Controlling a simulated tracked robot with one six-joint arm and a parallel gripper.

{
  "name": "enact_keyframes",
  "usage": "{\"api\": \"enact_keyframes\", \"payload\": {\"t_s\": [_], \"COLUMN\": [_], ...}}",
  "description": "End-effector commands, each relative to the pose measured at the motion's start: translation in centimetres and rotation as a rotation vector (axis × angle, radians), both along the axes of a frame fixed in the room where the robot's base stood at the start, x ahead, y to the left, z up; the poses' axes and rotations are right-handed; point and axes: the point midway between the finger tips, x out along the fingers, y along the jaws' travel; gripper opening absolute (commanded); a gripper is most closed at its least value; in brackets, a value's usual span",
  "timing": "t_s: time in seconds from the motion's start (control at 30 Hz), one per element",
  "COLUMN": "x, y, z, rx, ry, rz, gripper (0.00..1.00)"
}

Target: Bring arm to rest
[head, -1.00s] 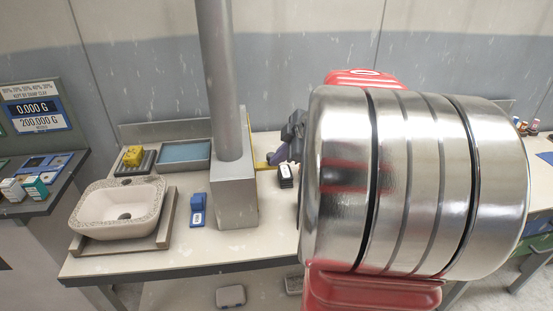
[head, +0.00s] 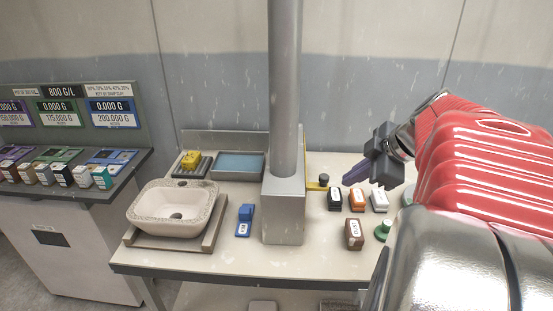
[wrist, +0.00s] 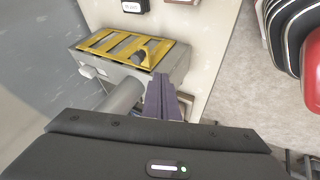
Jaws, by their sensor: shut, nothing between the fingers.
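My gripper (head: 354,176) is shut and empty in the head view, held above the table (head: 190,262) just right of the grey column (head: 286,90). My red and silver arm reaches in from the right side. In the wrist view the closed purple fingers of my gripper (wrist: 161,80) point over the table. They are close in the picture to a grey block with a yellow slotted top (wrist: 124,48). The gap between them cannot be judged.
Orange (head: 357,201), black (head: 335,200), white (head: 379,201) and brown (head: 354,234) labelled blocks stand below my gripper. A blue block (head: 245,219), a stone basin (head: 175,208) and a blue tray (head: 238,166) are left of the column. A weighing counter (head: 60,210) is at far left.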

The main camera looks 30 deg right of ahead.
Motion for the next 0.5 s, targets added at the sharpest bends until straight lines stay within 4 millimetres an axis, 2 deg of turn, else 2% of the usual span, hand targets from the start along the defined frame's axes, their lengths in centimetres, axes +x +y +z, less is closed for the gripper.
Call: {"api": "enact_keyframes", "payload": {"t_s": [0.13, 0.5], "x": [-0.51, -0.49], "y": [0.02, 0.07], "z": [0.68, 0.71], "rx": [0.0, 0.0], "ry": [0.001, 0.001], "rz": [0.001, 0.003], "gripper": [0.0, 0.0]}}
